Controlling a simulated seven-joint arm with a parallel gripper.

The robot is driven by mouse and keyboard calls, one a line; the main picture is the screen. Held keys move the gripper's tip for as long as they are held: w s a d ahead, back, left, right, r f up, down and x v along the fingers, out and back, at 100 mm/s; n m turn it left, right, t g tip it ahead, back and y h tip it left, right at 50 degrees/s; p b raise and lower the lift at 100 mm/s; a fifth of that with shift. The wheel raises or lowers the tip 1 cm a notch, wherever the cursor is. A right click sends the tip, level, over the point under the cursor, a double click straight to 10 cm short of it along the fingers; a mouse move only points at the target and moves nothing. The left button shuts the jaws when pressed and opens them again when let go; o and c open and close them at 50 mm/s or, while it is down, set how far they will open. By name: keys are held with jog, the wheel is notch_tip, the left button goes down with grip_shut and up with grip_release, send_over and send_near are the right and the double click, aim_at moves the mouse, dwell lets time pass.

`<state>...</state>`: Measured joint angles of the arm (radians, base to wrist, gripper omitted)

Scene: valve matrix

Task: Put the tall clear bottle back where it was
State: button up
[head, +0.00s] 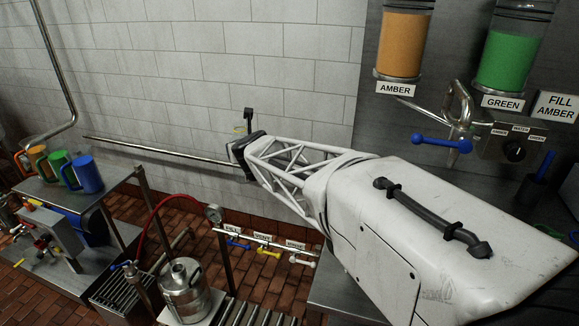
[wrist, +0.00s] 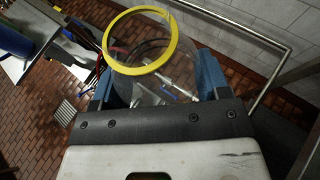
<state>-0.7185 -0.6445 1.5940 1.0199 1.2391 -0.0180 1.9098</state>
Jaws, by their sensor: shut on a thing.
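The tall clear bottle (wrist: 140,71) is in my gripper in the wrist view. It is see-through with a yellow ring at its mouth, which faces the camera. My gripper (wrist: 155,88) is shut on it, with one blue finger on each side of the clear body. In the head view my gripper (head: 243,140) is in mid-air before the white tiled wall, at the end of the white arm. The bottle is hard to make out there. Its lower end is hidden, and I cannot tell its exact tilt.
The amber cylinder (head: 401,42) and green cylinder (head: 507,57) hang at upper right. Orange, green and blue mugs (head: 87,174) stand on a shelf at left. A metal keg (head: 185,290) and a row of valves (head: 268,252) are below. A wall pipe (head: 165,151) runs behind my gripper.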

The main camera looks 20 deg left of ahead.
dwell(0.8)
jog(key=s+d+r+m+t+h, duration=0.1)
jog(key=d+r+m+h, duration=0.1)
jog(key=d+r, duration=0.9)
jog(key=s+d+r+m+t+h, duration=0.1)
jog(key=d+r, duration=0.8)
jog(key=d, duration=0.4)
jog(key=s+d+r+m+h, duration=0.1)
jog(key=s+d+r, duration=0.25)
jog(key=d, duration=0.35)
jog(key=s+d+r+m+t+h, duration=0.1)
jog(key=s+d+r+m+h, duration=0.1)
jog(key=s+d+r, duration=0.3)
jog(key=s+d+r+m+h, duration=0.1)
jog(key=s+d, duration=0.2)
jog(key=d, duration=0.5)
jog(key=s+d+f+m+g+h, duration=0.1)
jog(key=s+d+f+m+h, duration=0.2)
jog(key=s+d+f, duration=0.3)
jog(key=s+d+f+m+g+h, duration=0.2)
jog(key=s+d+f+m+h, duration=0.2)
jog(key=d+f, duration=0.7)
jog(key=s+d+f+m+g+h, duration=0.1)
jog(key=s+d+f+m+h, duration=0.3)
jog(key=s+d+f, duration=0.4)
notch_tip(320, 180, down, 6)
jog(key=shift+d+f+g+h, duration=0.15)
jog(key=shift+d+g+h, duration=0.15)
jog(key=shift+d+h, duration=0.45)
jog(key=shift+w+d, duration=0.1)
